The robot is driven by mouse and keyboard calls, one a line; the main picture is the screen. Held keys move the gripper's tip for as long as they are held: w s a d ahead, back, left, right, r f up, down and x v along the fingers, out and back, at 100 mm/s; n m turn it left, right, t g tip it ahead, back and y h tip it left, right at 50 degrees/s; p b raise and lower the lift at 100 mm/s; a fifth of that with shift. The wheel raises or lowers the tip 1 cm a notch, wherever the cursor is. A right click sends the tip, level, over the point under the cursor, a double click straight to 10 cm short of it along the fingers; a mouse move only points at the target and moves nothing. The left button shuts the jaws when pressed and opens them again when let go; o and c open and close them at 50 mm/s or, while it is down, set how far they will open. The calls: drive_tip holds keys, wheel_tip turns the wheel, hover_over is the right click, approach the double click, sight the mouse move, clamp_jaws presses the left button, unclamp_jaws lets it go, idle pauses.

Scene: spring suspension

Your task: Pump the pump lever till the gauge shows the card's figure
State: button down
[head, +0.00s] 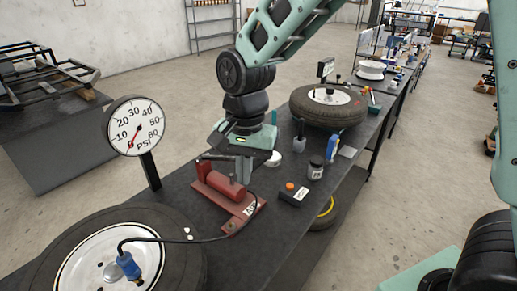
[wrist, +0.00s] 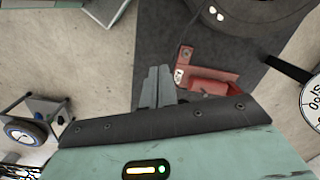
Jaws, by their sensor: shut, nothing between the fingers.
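The red pump (head: 222,186) sits on the dark bench in the head view, with its dark lever (head: 212,157) at its top left. Its red body also shows in the wrist view (wrist: 210,87). The round PSI gauge (head: 136,126) stands on a post; its red needle points near 0. The gauge's edge shows in the wrist view (wrist: 312,103). A small white label (head: 250,209) lies on the pump base, its print unreadable. No figure on a card can be read. My gripper (head: 244,170) is shut and empty, fingers pointing down just behind the pump. Its fingertips show in the wrist view (wrist: 158,72).
A hose runs from the pump to a blue fitting (head: 128,267) on the near tyre (head: 180,258). A black box with an orange button (head: 292,193), a jar (head: 316,168) and bottles stand to the right. A second tyre (head: 345,108) lies farther back.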

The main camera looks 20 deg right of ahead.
drive_tip(key=w+d+m+p, duration=0.1)
drive_tip(key=w+d+m, duration=0.1)
drive_tip(key=w, duration=0.3)
drive_tip(key=w+d+m+h+p, duration=0.1)
drive_tip(key=w+d+m+p, duration=0.1)
drive_tip(key=w+m, duration=0.2)
drive_tip(key=w+d+m+p, duration=0.2)
drive_tip(key=w+m, duration=0.3)
drive_tip(key=shift+w+d+h, duration=0.3)
drive_tip(key=shift+h, duration=0.1)
drive_tip(key=shift+w+d+f+m, duration=0.1)
drive_tip(key=shift+w+d+m, duration=0.25)
drive_tip(key=shift+m, duration=0.25)
drive_tip(key=shift+f, duration=0.15)
drive_tip(key=f+b, duration=0.1)
drive_tip(key=f, duration=0.1)
drive_tip(key=f+b, duration=0.3)
drive_tip(key=f, duration=0.1)
drive_tip(key=shift+d+f, duration=0.3)
drive_tip(key=shift+f, duration=0.05)
